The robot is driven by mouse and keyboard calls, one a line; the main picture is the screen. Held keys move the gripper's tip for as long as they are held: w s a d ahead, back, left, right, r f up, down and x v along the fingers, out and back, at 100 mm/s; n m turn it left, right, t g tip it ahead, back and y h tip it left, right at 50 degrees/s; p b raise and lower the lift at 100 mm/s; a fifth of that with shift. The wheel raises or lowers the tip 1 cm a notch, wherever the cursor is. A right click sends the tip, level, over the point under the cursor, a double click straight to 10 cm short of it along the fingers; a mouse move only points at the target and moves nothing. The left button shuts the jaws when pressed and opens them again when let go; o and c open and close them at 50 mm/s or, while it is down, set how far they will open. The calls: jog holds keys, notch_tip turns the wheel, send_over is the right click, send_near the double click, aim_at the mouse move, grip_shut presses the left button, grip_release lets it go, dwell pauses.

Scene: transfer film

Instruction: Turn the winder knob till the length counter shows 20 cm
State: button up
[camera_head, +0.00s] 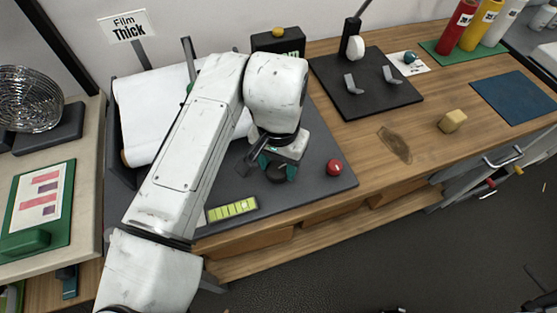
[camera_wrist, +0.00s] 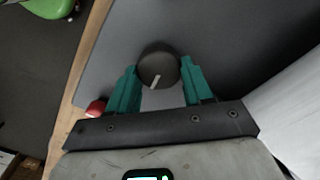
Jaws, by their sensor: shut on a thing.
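The dark round winder knob (camera_wrist: 158,68) with a pale pointer line sits between the teal fingers of my gripper (camera_wrist: 159,72) in the wrist view. The pointer line slants toward the lower left of that view. The fingers are shut on the knob from both sides. In the head view my gripper (camera_head: 275,166) reaches down to the knob (camera_head: 277,173) on the dark grey panel. A black box (camera_head: 276,41) with green characters, seemingly the length counter, stands behind my arm. My arm hides part of its face, and I cannot read the number.
A red button (camera_head: 334,167) is right of the knob. A lime-green segmented strip (camera_head: 232,209) lies at the panel's front edge. A white film roll (camera_head: 150,110) is left of my arm. A black board (camera_head: 385,105) and a yellowish block (camera_head: 452,121) stand farther right.

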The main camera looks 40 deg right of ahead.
aim_at(278, 167)
jog(key=shift+r+n+p, duration=0.15)
jog(key=shift+n+p, duration=0.4)
jog(key=shift+n, duration=0.85)
jog(key=shift+w, duration=0.1)
jog(key=o, duration=1)
jog(key=shift+o, duration=0.2)
notch_tip(278, 167, up, 10)
jog(key=shift+r, duration=0.25)
jog(key=shift+a, duration=0.1)
